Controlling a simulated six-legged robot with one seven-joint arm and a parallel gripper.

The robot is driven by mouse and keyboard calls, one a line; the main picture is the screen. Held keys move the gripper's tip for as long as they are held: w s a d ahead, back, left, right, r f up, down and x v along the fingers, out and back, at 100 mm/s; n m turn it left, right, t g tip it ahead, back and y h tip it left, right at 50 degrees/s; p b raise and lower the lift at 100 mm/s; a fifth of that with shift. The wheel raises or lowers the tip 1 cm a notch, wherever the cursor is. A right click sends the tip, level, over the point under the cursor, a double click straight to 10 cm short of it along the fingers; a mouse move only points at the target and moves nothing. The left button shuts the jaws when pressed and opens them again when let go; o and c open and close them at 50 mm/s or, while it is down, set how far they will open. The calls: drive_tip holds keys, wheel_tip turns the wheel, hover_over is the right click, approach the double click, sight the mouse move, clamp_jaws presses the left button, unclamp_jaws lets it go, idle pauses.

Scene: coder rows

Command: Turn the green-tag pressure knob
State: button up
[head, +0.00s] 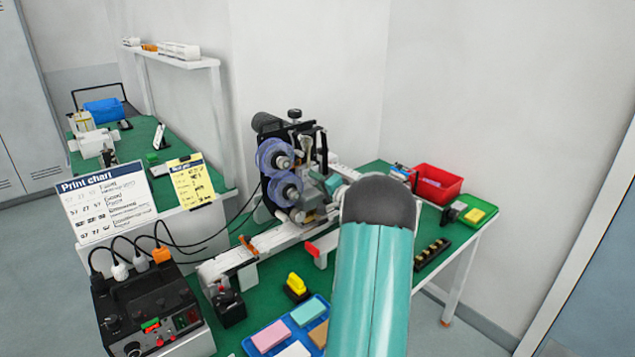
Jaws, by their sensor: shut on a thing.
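The coder (283,165), a dark machine with two blue-violet reels, stands on the green bench at the middle of the head view. My teal arm rises from the bottom and bends toward the coder's right side. My gripper (324,190) is small and partly hidden there, against the machine. It is shut on what appears to be the pressure knob, which the hand and arm hide. I cannot make out the green tag or which way the knob is turned. A black knob (294,113) stands free on top of the coder.
A control box (150,310) with cables stands at front left, beside the print chart (107,201) and a yellow note (190,182). A blue tray (256,331) with coloured blocks lies in front. A red bin (437,184) is at right. Walls stand close behind.

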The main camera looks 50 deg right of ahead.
idle(0.3)
drive_tip(key=o, duration=1)
drive_tip(key=shift+c, duration=0.2)
drive_tip(key=v, duration=1.3)
drive_tip(key=shift+s, duration=0.4)
drive_tip(key=shift+a+r, duration=0.1)
